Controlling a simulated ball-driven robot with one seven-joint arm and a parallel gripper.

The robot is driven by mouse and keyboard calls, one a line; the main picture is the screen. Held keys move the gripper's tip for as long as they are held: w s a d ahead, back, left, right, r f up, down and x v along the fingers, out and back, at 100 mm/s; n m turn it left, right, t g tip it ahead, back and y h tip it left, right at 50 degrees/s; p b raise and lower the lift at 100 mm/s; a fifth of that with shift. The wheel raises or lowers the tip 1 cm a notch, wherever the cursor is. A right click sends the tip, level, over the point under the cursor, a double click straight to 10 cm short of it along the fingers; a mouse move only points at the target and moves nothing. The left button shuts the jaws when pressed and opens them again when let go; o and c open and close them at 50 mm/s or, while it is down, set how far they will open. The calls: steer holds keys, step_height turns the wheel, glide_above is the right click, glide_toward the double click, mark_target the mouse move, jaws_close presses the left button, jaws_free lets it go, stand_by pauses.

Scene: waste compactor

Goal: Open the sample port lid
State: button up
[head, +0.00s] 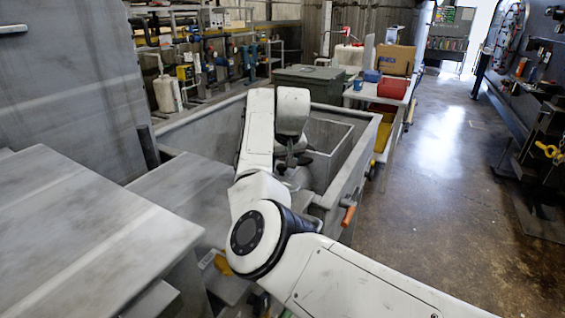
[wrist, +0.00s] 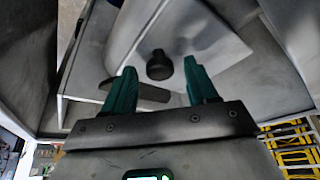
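In the wrist view, my gripper (wrist: 159,68) has its two teal fingers spread wide apart with nothing held between them. A short round black knob (wrist: 159,66) shows between the fingertips, on a light grey metal surface (wrist: 185,28) that may be the sample port lid. I see no finger touching the knob, but the distance to it is hard to judge. A dark flat bar (wrist: 145,92) shows behind the left finger. In the head view, my gripper (head: 290,160) reaches down into the grey compactor, and my arm hides part of that area.
The compactor's grey wall (head: 352,165) rises right of my gripper, with an orange handle (head: 348,215) outside it. Large grey metal panels (head: 75,225) stand at the left. A table with a red bin (head: 392,88) is behind. The floor (head: 440,190) at right is clear.

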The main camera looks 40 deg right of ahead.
jaws_close()
stand_by(0.3)
steer(key=shift+d+r, duration=0.1)
steer(key=shift+r, duration=0.05)
